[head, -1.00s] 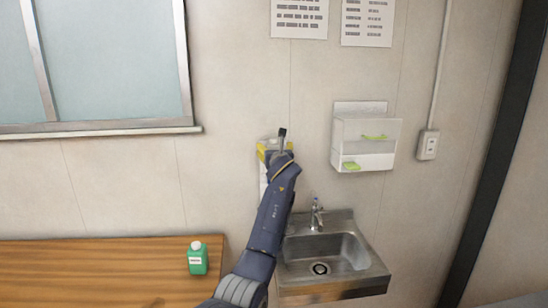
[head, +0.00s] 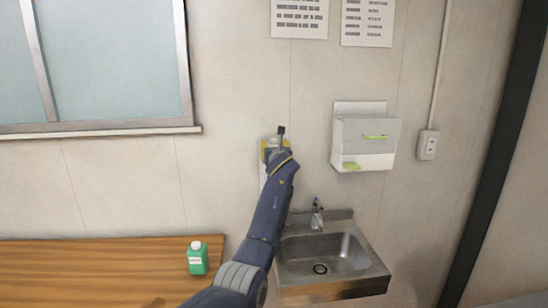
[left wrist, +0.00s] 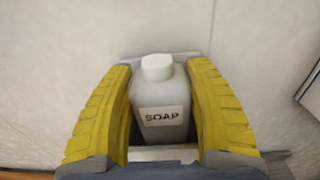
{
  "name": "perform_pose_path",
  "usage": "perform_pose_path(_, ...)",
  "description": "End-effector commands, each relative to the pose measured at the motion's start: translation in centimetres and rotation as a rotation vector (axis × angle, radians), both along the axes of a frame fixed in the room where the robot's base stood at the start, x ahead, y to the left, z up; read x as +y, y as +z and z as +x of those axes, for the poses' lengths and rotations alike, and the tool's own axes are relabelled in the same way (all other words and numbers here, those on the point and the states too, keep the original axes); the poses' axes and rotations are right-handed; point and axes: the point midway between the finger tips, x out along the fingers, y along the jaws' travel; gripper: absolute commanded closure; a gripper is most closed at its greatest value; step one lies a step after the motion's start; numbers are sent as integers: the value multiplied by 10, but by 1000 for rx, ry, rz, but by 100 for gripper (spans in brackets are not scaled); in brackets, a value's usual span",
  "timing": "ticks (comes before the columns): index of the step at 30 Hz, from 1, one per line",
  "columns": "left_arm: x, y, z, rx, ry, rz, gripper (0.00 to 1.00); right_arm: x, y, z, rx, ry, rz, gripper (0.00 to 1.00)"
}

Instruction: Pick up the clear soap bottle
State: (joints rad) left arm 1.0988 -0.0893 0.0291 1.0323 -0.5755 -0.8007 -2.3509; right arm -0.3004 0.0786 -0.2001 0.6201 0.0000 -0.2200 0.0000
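The soap bottle (left wrist: 158,96) is greyish, with a white cap and a "SOAP" label. It stands upright between the yellow fingers of my left gripper in the left wrist view. The left gripper (left wrist: 160,72) has one finger along each side of the bottle and looks shut on it. In the head view the left gripper (head: 275,148) is at the wall above and left of the sink, and it hides most of the bottle. A pale wall holder shows partly behind and below the gripper. My right gripper is not in view.
A green bottle (head: 197,258) with a white cap stands on the wooden table (head: 90,270) at lower left. A metal sink (head: 330,250) with a tap is below right of the gripper. A clear wall box (head: 365,140) with green items hangs to the right.

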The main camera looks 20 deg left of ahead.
Motion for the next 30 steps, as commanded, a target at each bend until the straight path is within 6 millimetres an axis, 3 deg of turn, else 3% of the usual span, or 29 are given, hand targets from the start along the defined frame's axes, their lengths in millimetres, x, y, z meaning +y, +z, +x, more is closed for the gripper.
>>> perform_pose_path(1, 0, 0, 0, 0, 0, 0, 56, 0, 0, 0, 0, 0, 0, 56)
perform_pose_path(5, 0, 0, 0, 0, 0, 0, 71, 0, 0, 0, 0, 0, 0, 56)
perform_pose_path(17, 0, 3, 0, -1, 0, 0, 72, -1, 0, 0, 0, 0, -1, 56)
perform_pose_path(23, 0, 20, 0, -2, 0, 1, 72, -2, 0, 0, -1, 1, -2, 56)
perform_pose_path(30, 0, 60, 0, -3, 0, 0, 72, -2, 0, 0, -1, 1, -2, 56)
